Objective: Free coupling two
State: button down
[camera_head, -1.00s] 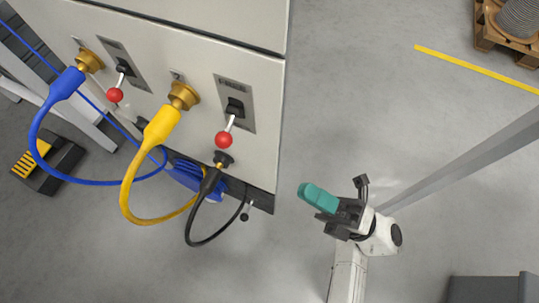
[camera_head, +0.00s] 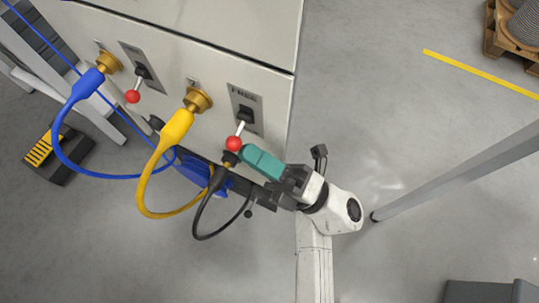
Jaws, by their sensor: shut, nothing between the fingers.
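The light grey cabinet carries brass couplings. A blue plug (camera_head: 88,83) sits in the left one (camera_head: 109,62), and a yellow plug (camera_head: 177,128) sits in the second one (camera_head: 198,100). Right of the second coupling, a dark plate (camera_head: 247,97), apparently lettered "FREE", bears a lever whose red knob (camera_head: 234,143) hangs down. A black plug (camera_head: 229,166) sits just below that knob. My gripper (camera_head: 247,152) has teal fingers, shut and empty, with the tips right beside the red knob. I cannot tell whether they touch it. The coupling numbers are too small to read.
Another lever with a red knob (camera_head: 132,97) stands between the two couplings. The yellow cable (camera_head: 146,203) and black cable (camera_head: 200,232) loop out below. A grey post (camera_head: 460,165) slants at the right. Floor between cabinet and post is clear.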

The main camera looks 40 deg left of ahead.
jog(key=shift+s+r+m+t+p, duration=0.2)
jog(key=shift+m+t+p, duration=0.3)
jog(key=shift+m, duration=0.2)
jog(key=shift+s+r+m+t+p, duration=0.15)
jog(key=shift+m+t+p, duration=0.2)
jog(key=shift+m+t, duration=0.3)
jog(key=s+d+f+m+t+p, duration=0.2)
jog(key=d+f+m+t+p, duration=0.1)
jog(key=d+m+t, duration=0.4)
jog(key=d+m+p, duration=0.1)
jog(key=d+m, duration=0.1)
jog(key=m, duration=0.1)
jog(key=shift+d+f, duration=0.15)
jog(key=shift+d, duration=0.1)
dwell(0.4)
dwell(0.6)
